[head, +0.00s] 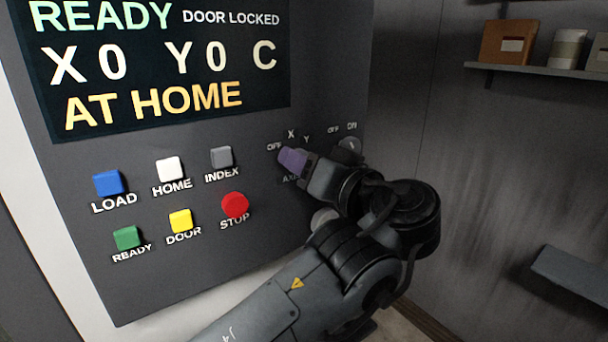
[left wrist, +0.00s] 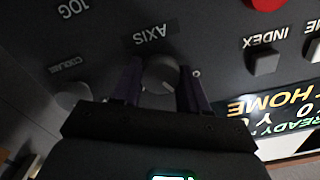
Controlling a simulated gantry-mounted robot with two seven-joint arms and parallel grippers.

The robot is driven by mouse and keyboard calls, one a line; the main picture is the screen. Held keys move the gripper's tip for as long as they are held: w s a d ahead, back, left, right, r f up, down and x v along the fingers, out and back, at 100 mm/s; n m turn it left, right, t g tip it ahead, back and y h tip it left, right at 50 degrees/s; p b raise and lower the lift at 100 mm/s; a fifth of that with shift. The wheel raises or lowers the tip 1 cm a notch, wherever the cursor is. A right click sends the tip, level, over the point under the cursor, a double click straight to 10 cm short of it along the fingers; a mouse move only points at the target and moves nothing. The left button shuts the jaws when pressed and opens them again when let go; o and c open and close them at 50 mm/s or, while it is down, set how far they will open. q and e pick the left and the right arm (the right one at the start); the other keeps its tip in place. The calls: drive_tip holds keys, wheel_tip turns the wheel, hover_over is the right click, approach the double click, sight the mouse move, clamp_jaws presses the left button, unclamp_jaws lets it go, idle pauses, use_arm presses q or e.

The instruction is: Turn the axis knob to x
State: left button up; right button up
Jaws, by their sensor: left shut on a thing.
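The axis knob (left wrist: 160,72) is a round grey knob on the dark panel, under the labels OFF, X and Y in the head view. There it is hidden behind my left gripper (head: 292,160), whose purple fingers are at the knob. In the left wrist view my left gripper (left wrist: 160,88) has one finger on each side of the knob and is shut on it. The AXIS label shows upside down beside it. I cannot tell which mark the knob points to. My right gripper is not in view.
The display (head: 160,60) reads READY, DOOR LOCKED, X0 Y0 C, AT HOME. Several push buttons, including the red STOP button (head: 235,205), sit left of my gripper. Another knob (head: 350,145), marked OFF and ON, is close on the right. A shelf (head: 540,70) is at upper right.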

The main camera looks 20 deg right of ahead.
use_arm(q)
drive_tip(key=shift+m+b, duration=0.7)
drive_tip(key=shift+m, duration=1.9)
drive_tip(key=shift+d, duration=0.1)
drive_tip(key=o, duration=1.1)
drive_tip(key=shift+c, duration=0.2)
drive_tip(key=v, duration=1.1)
drive_tip(key=shift+b, duration=0.45)
